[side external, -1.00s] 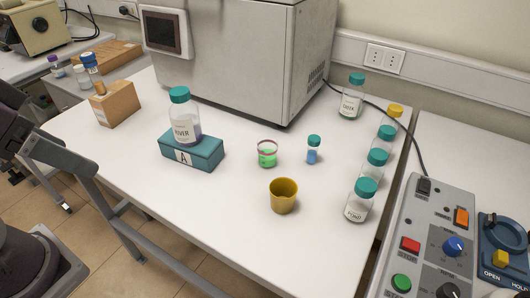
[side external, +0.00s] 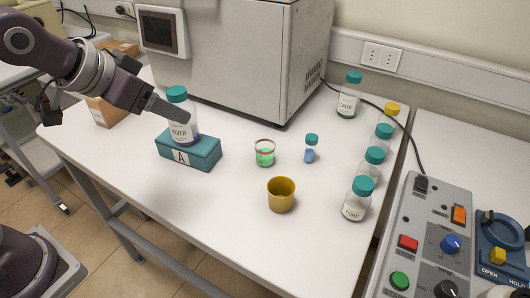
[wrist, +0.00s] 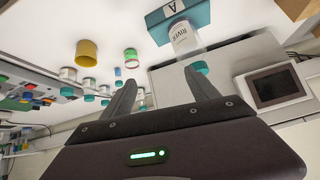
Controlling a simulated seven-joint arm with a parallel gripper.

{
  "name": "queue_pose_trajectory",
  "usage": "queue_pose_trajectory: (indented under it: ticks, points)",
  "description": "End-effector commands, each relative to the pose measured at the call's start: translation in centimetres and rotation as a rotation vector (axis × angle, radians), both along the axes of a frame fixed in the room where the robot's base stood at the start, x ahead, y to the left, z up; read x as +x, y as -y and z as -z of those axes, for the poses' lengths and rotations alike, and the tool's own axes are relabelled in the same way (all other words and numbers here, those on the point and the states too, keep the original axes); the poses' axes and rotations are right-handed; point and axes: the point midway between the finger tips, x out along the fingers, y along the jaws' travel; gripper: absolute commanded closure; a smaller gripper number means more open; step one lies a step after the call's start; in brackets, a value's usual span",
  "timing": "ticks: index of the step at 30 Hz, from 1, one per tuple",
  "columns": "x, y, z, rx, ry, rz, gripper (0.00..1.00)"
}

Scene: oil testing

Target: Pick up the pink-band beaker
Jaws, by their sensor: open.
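The pink-band beaker (side external: 265,152) is a small clear beaker with a pinkish rim band and green contents. It stands upright on the white table near the middle in the side external view. It also shows upside down in the wrist view (wrist: 131,57), beyond my fingers. My gripper (side external: 187,117) is in the air at the left, in front of the bottle marked RIVER in the side external view, well apart from the beaker. In the wrist view its two fingers (wrist: 164,90) are spread with nothing between them.
The RIVER bottle (side external: 181,130) stands on a teal block marked A (side external: 190,154). A yellow cup (side external: 281,195) and a small blue vial (side external: 310,150) are near the beaker. Several teal-capped bottles (side external: 358,198) line the right edge. A large grey machine (side external: 235,60) stands behind.

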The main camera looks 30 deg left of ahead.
Motion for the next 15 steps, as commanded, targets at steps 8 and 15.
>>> queue_pose_trajectory:
  ticks: [8,15]
  points:
    - [12.7,6.9,11.8,-0.073,0.269,0.212,0.31]
    - [13.4,10.0,16.7,-0.165,0.408,0.275,0.31]
